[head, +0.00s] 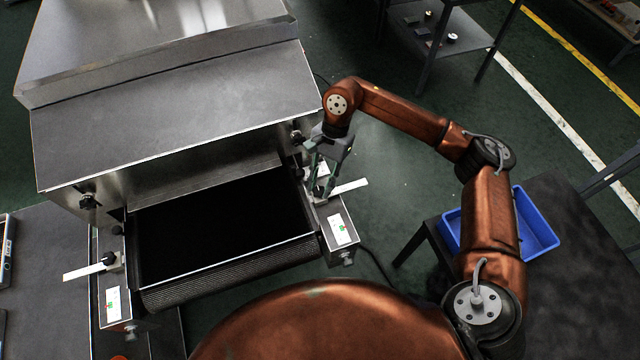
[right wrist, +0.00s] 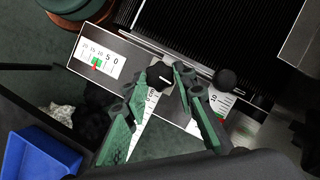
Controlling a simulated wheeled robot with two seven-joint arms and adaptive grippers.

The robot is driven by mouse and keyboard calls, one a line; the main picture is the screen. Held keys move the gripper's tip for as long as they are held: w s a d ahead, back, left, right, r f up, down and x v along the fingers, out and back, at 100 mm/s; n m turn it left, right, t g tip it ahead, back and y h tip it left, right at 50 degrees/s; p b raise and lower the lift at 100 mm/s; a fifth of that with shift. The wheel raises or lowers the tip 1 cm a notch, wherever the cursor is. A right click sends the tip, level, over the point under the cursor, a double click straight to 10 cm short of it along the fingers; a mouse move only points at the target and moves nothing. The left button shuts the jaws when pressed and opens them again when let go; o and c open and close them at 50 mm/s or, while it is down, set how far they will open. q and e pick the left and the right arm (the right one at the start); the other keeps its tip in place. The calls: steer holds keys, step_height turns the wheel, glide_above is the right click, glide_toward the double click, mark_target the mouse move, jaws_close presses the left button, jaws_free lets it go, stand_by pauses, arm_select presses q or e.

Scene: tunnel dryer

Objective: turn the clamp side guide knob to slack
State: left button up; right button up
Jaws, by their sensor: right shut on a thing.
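My right gripper (head: 319,188) reaches down to the right side guide of the tunnel dryer, beside the black belt (head: 220,225). In the right wrist view its green fingers (right wrist: 167,77) are shut on a black lobed clamp knob (right wrist: 159,76), with a white line on its top. A white scale bar (head: 349,187) sticks out to the right beneath the fingers. The fingers hide much of the knob in the head view. A round black ball knob (right wrist: 225,80) stands beside the right finger, apart from the clamp knob. My left gripper is not in view.
A similar black knob (head: 108,258) with a white bar sits on the left guide. White scale labels (head: 340,229) are on the guide end box. The steel hood (head: 180,105) rises behind the belt. A blue bin (head: 535,225) stands on a dark table at the right.

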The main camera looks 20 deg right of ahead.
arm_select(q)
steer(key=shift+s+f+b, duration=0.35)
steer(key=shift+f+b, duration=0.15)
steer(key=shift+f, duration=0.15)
arm_select(e)
steer(key=shift+f+n, duration=0.1)
steer(key=shift+n, duration=0.4)
steer(key=o, duration=1.2)
steer(key=shift+c, duration=0.2)
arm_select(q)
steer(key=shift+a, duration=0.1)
arm_select(e)
steer(key=v, duration=1.2)
steer(key=shift+a, duration=0.25)
